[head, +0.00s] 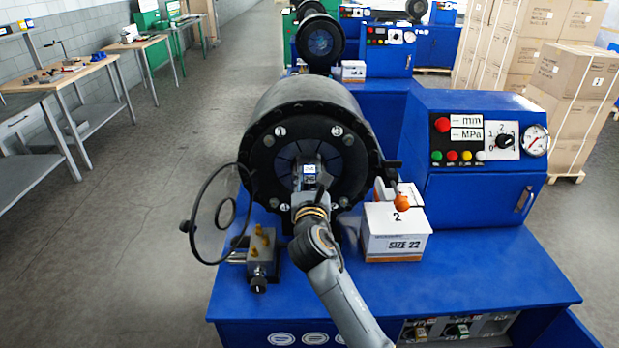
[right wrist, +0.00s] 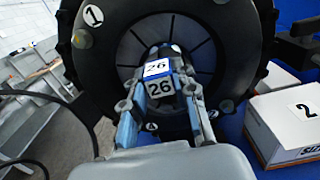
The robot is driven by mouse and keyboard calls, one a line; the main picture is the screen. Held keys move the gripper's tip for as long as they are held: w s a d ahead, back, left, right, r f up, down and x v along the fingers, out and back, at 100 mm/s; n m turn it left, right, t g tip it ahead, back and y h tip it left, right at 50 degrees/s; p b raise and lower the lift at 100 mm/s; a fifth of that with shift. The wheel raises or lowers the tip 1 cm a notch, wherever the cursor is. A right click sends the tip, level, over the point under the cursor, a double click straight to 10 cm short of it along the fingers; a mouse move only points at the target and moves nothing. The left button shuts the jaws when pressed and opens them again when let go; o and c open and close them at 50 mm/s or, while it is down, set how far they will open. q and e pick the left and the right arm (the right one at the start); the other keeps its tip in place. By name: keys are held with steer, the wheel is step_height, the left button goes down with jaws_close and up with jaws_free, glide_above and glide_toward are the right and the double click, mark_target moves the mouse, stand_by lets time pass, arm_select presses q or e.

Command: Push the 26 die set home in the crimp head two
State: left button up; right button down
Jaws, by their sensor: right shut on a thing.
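The crimp head (head: 270,112) is a large black ring with numbered marks and dark die segments around its central opening. The 26 die set (head: 309,169) is a small block with a blue and white label, at the opening. My left gripper is not in view.
A SIZE 22 box (head: 395,240) marked 2 stands right of the head. A round clear guard (head: 212,215) and a metal fixture (head: 262,255) are at its left. The control box (head: 475,190) is farther right. Blue tabletop (head: 500,270) is clear at front right.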

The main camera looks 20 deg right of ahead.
mark_target(309, 163)
steer(key=shift+r+p, duration=0.5)
steer(key=shift+p, duration=0.6)
stand_by(1.4)
steer(key=shift+b+x, duration=0.35)
steer(key=shift+x, duration=2.85)
steer(key=c, duration=1)
jaws_free()
steer(key=shift+a, duration=0.1)
steer(key=shift+s+f, duration=0.1)
steer(key=shift+s, duration=0.1)
steer(key=shift+f, duration=0.5)
steer(key=v, duration=0.8)
steer(key=r+v, duration=0.1)
steer(key=v, duration=0.3)
